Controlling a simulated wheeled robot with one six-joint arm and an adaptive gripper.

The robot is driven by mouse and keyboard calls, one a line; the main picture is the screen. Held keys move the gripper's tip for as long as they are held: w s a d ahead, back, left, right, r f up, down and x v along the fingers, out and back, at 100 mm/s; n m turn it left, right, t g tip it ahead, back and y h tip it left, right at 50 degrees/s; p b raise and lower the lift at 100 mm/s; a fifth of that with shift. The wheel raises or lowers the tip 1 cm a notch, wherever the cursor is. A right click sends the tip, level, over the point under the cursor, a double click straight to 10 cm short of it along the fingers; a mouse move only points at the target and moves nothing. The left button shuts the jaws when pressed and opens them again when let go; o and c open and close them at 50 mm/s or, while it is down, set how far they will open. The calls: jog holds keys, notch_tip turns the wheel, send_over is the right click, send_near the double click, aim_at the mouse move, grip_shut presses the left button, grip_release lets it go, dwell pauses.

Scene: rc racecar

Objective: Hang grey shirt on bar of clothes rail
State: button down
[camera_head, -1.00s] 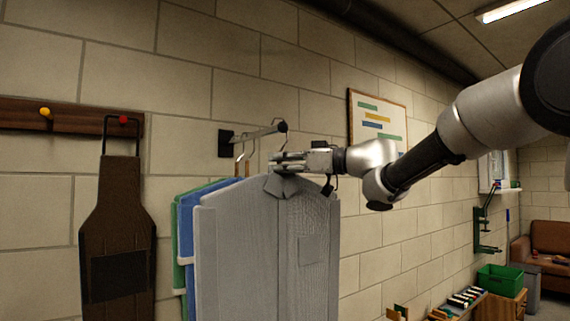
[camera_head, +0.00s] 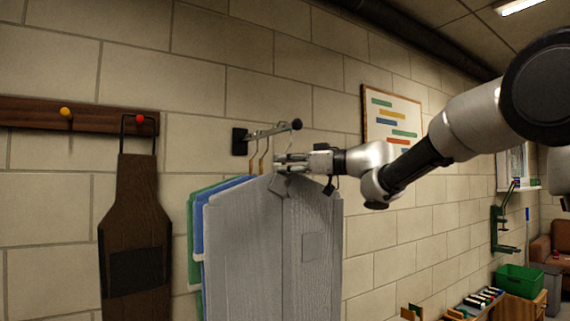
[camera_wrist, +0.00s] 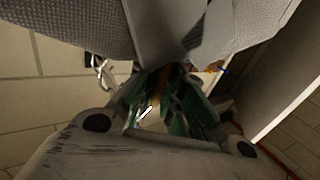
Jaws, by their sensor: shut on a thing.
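The grey shirt (camera_head: 250,250) hangs upright from its hanger, in front of a blue shirt (camera_head: 197,225) and a green shirt (camera_head: 192,250). My gripper (camera_head: 290,162) is shut at the top of the grey shirt's hanger, just above the collar. The clothes rail's bar (camera_head: 270,131) juts from the wall above it and ends in a dark knob. The grey shirt's hook rises beside the bar's outer end; I cannot tell whether it touches the bar. In the wrist view, grey cloth (camera_wrist: 235,25) fills the top, and my gripper's fingers (camera_wrist: 172,105) partly hide the hanger.
A brown apron (camera_head: 135,230) hangs on a peg board (camera_head: 90,115) to the left. A framed board (camera_head: 391,118) is on the wall behind my arm. A green bin (camera_head: 520,279) and a low bench with small items stand at the lower right.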

jog(key=c, duration=1.5)
grip_release()
jog(key=shift+o, duration=0.2)
